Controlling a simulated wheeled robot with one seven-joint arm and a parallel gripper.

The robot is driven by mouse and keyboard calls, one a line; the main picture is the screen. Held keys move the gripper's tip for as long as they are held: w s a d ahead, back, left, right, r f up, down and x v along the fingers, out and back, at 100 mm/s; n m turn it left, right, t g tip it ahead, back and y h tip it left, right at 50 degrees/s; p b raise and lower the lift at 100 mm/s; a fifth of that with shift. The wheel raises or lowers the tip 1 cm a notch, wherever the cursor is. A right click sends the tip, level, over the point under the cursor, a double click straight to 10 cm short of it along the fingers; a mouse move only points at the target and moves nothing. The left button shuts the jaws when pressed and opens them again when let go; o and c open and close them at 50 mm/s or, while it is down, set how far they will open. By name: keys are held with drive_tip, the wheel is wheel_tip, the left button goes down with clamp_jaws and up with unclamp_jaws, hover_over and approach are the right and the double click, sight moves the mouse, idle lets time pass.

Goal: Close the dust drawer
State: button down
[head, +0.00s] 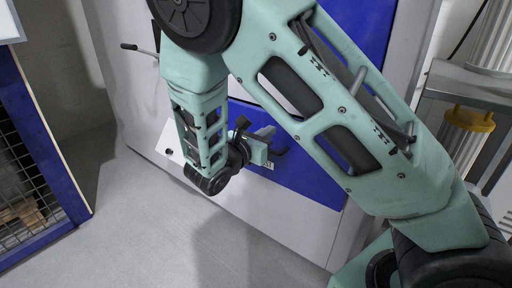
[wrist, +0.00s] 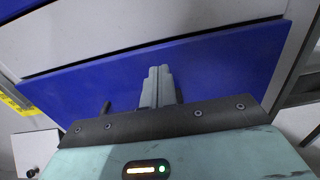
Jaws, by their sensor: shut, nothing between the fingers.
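A white box-like part with a small dark knob, which looks like the dust drawer (head: 174,139), shows left of my forearm in the head view. My arm hides part of it, and how far it stands out is hard to tell. It also shows at the lower left edge of the wrist view (wrist: 36,147). My gripper (head: 276,143) is in front of the machine's blue panel, to the right of the drawer and apart from it. In the wrist view the two grey fingers of my gripper (wrist: 160,72) are together, with nothing between them, pointing at the blue panel.
The large white machine with its blue panel (wrist: 220,70) fills the space ahead. A dark lever (head: 138,48) sticks out at its upper left. A blue-framed mesh cage (head: 62,150) stands at the left. A metal frame with a yellow part (head: 469,118) is at the right. The grey floor (head: 140,230) is clear.

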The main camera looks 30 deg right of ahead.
sight(280, 123)
drive_tip(key=b+x, duration=0.2)
drive_tip(key=x, duration=0.3)
drive_tip(key=shift+w+d, duration=0.1)
drive_tip(key=shift+d, duration=0.2)
drive_tip(key=shift+w+d+r+p, duration=0.15)
drive_tip(key=shift+d+p, duration=0.15)
drive_tip(key=shift+d, duration=0.05)
drive_tip(key=shift+p+x, duration=0.6)
drive_tip(key=shift+x, duration=0.45)
